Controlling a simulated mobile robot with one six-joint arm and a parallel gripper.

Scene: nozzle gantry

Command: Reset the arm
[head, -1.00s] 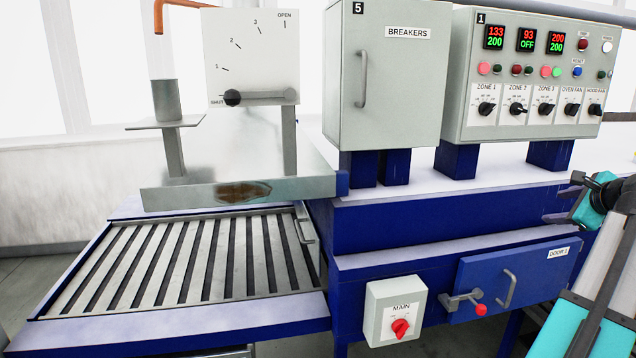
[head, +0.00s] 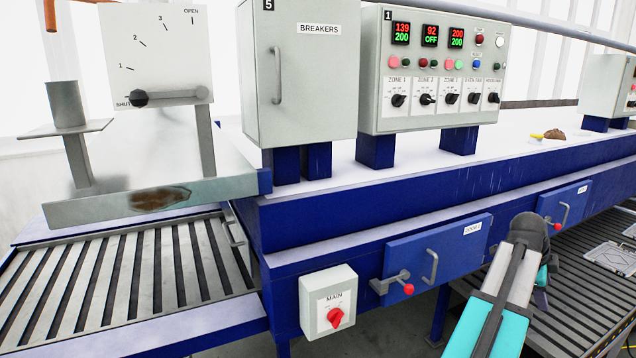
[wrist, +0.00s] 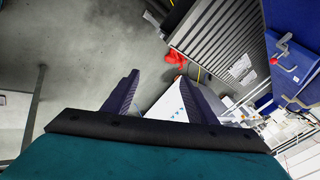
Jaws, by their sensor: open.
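My gripper (wrist: 158,88) shows in the wrist view as two dark fingers spread apart, with nothing held between them. A white wedge-shaped surface shows beyond the fingers, and I cannot tell what it is. In the head view my arm rises from the bottom right in front of the blue oven body. The gripper end is mostly hidden behind my own arm link there. The arm overlaps the area just right of the near blue oven door (head: 455,250), and I cannot tell how far it is from the oven.
A grey breakers box (head: 310,80) and a control panel (head: 440,115) stand on the oven. A MAIN switch box (head: 318,290) is on its front. A slatted conveyor (head: 110,285) lies left. In the wrist view, grey floor (wrist: 90,40) is open at left and a red object (wrist: 174,58) lies beyond the fingers.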

